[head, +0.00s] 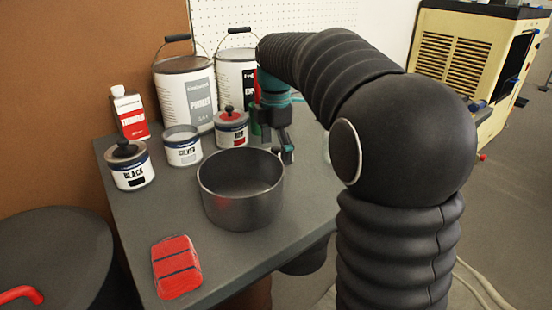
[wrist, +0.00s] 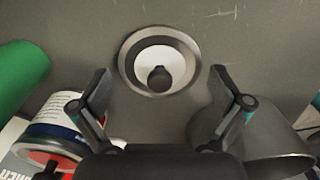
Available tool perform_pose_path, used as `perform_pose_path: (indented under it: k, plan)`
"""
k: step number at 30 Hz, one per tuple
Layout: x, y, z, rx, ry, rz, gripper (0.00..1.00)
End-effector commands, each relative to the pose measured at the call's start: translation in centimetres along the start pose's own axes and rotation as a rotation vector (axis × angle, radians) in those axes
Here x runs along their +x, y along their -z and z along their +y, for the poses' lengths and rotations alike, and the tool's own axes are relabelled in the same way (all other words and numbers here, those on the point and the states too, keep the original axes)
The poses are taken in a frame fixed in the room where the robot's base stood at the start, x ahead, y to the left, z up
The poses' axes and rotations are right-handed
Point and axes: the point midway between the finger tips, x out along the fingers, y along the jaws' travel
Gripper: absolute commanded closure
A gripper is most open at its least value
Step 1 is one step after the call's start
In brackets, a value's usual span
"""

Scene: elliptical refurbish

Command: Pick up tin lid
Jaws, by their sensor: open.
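The tin lid (wrist: 133,72) is round, with a grey rim, a white middle and a black knob. It lies on the grey table in the wrist view, ahead of my gripper and centred between its fingers. In the head view I cannot make it out; my arm covers that area. My gripper (wrist: 160,74) is open and empty, with one finger on each side of the lid's near part in the picture. In the head view my gripper (head: 284,152) hangs over the table just behind the pot. The silver tin (head: 183,147) stands without a lid.
A dark pot (head: 240,205) stands close to my gripper, at lower right in the wrist view (wrist: 255,135). The red tin (head: 231,130) and a green cylinder (wrist: 18,78) are on the other side. The black tin (head: 130,168), large cans and a red cloth-like block (head: 177,267) share the table.

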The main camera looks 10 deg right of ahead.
Motion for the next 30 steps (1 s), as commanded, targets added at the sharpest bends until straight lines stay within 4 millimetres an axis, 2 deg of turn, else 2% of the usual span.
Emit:
perform_pose_path:
  k: [6,8,15,18,30]
  plan:
    - [0.06,0.00,0.01,0.000,-0.001,0.000,0.00]
    - [0.06,0.00,0.01,0.000,-0.001,0.000,0.12]
    - [0.09,0.00,0.00,0.000,0.000,0.000,0.72]
    - [0.18,0.01,0.01,0.000,0.001,0.000,0.90]
    - [0.59,0.03,-0.08,0.000,0.010,0.002,0.94]
